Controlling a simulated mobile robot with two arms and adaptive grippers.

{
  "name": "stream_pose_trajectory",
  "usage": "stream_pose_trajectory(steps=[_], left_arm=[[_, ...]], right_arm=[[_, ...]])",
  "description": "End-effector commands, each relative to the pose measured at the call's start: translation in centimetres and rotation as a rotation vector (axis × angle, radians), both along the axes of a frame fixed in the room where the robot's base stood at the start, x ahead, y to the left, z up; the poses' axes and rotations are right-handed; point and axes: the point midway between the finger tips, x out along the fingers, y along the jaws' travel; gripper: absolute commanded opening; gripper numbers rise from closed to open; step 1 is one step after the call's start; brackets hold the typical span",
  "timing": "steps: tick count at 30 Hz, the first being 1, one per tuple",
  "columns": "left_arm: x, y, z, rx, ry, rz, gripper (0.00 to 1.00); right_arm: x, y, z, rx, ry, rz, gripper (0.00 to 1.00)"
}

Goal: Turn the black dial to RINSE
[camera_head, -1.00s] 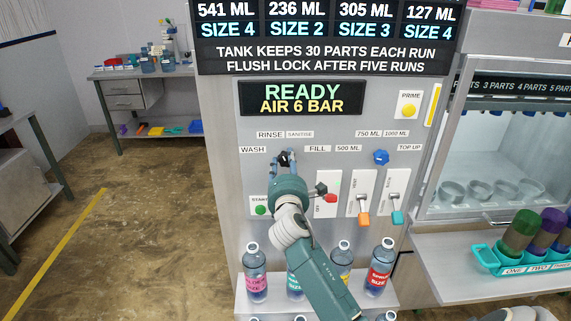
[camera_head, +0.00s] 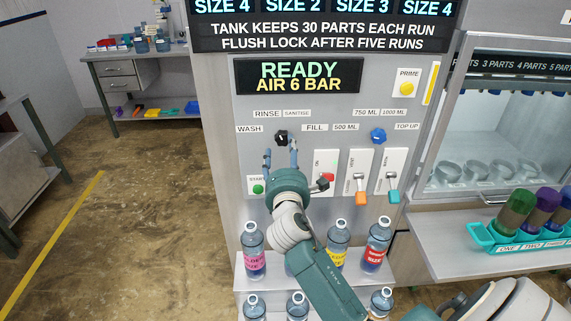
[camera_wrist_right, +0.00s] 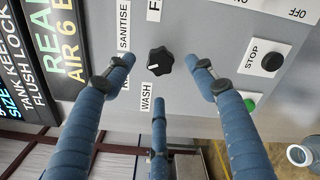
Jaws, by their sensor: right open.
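The black dial (camera_head: 281,138) sits on the grey machine panel, with WASH, RINSE, SANITISE and FILL labels around it. In the right wrist view, the dial (camera_wrist_right: 160,61) shows whole between the fingers, with its white mark on the left side, towards the RINSE label, which a finger partly hides. The mark is too small to read in the head view. My right gripper (camera_head: 280,149) is open and empty, its fingers spread just in front of and below the dial, apparently not touching it. My left gripper is not in view.
A blue dial (camera_head: 378,136) and levers with red, orange (camera_head: 361,198) and teal handles are right of the gripper. The green START button (camera_head: 258,189) is lower left. Bottles stand on the shelf (camera_head: 268,287) below. A screen (camera_head: 300,76) above reads READY.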

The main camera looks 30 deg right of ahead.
Motion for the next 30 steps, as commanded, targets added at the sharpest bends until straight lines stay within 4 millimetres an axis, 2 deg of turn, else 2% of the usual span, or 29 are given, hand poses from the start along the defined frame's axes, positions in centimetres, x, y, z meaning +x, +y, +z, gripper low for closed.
stream_pose_trajectory(steps=[3, 9, 30], left_arm=[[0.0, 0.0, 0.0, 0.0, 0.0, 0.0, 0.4], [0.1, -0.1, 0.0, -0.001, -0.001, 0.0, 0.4], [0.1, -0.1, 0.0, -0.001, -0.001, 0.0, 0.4]], right_arm=[[-2.2, 1.3, -0.1, 0.002, 0.001, 0.0, 0.55], [-4.5, 2.6, 0.0, 0.0, 0.0, -0.001, 0.55], [-5.3, 3.0, -0.4, 0.023, 0.0, -0.002, 0.55]])
